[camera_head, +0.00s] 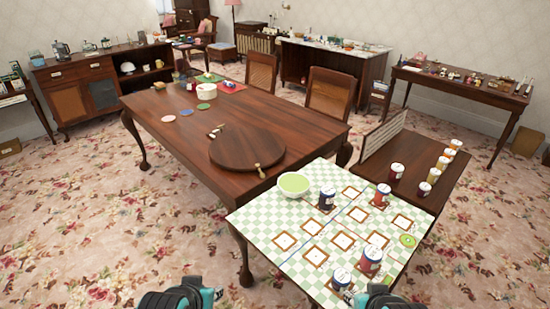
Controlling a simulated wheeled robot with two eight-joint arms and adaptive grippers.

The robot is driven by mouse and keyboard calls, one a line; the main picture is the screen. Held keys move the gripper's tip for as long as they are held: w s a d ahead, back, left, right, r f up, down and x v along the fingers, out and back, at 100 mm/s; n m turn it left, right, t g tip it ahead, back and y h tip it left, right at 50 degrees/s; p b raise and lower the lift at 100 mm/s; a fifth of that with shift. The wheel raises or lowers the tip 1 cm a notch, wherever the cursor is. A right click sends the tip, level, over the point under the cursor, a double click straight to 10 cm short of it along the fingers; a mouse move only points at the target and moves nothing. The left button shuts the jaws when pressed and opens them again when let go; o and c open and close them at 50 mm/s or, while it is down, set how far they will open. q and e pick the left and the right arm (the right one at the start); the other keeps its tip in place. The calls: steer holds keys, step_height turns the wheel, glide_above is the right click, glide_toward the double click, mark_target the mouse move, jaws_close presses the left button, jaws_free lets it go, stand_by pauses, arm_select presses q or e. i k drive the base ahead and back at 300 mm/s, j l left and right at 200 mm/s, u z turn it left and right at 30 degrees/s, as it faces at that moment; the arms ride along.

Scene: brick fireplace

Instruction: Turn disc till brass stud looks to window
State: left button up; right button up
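A round dark wooden disc (240,152) lies flat near the right end of the long wooden table (165,128). A brass stud (260,170) sits at the disc's near rim, slightly right of its middle, and faces toward me. A small dark-and-white item (216,131) lies at the disc's far left part. My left gripper (184,294) and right gripper (387,296) show only partly at the bottom edge, both well apart from the disc. Their fingers cannot be made out. No window can be clearly made out.
A green checked table (290,262) with jars and a green bowl (293,186) stands close at the right. A side table (410,165) with jars is beyond it. Chairs (330,92) stand behind the long table. Carpet (75,215) is clear at the left.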

mark_target(242, 150)
steer(key=i+j+z, duration=0.1)
steer(key=z, duration=0.35)
steer(key=i+j+z, duration=0.1)
steer(key=z, duration=0.3)
steer(key=j+z, duration=0.15)
steer(key=z, duration=0.3)
steer(key=i+j, duration=0.05)
